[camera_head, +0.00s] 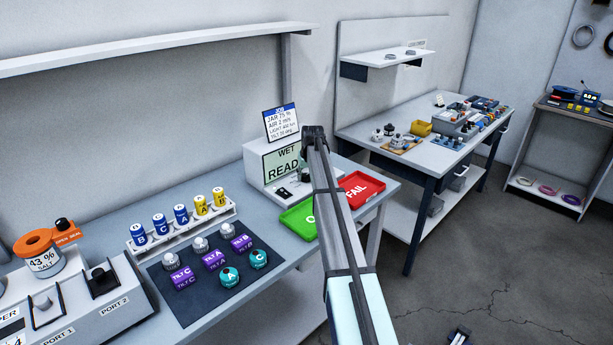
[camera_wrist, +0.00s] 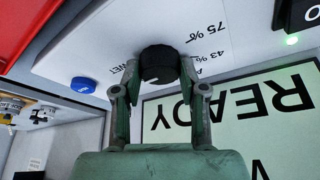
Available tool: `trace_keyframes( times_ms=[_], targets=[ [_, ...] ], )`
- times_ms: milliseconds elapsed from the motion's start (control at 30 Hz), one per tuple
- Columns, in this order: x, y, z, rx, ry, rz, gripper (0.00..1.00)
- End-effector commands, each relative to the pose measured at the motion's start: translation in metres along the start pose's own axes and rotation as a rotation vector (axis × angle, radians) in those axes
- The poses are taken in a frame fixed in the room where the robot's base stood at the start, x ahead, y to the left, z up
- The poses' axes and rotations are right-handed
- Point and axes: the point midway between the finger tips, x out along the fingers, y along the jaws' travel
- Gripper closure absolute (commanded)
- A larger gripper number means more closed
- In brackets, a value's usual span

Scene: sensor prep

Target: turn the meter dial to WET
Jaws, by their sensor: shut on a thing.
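The meter (camera_head: 256,167) is a white box at the far end of the near bench, its screen (camera_head: 272,165) showing WET and part of READY. In the wrist view the black dial (camera_wrist: 158,66) sits on its panel, with WET, 43 % and 75 % printed around it. The screen (camera_wrist: 240,115) appears upside down there, reading READY. My gripper (camera_wrist: 157,85) is shut on the dial, one finger on each side. The dial's pointer is hard to make out. In the head view my arm hides the dial and most of the gripper.
A green tray (camera_head: 298,222) and a red FAIL tray (camera_head: 362,188) lie before the meter. A dark mat (camera_head: 190,307) holds several sensors; a rack (camera_head: 183,236) of jars stands behind it.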

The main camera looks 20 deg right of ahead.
Motion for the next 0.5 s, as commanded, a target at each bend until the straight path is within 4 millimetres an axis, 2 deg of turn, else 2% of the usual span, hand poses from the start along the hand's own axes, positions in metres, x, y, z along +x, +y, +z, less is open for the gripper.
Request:
trace_keyframes(
  times_ms=[200,500],
  targets=[
    [0.0014,-0.0009,0.0011,0.127,-0.002,0.053,0.93],
    [0.0011,-0.0011,0.0012,0.214,-0.003,0.088,0.93]
  ],
)
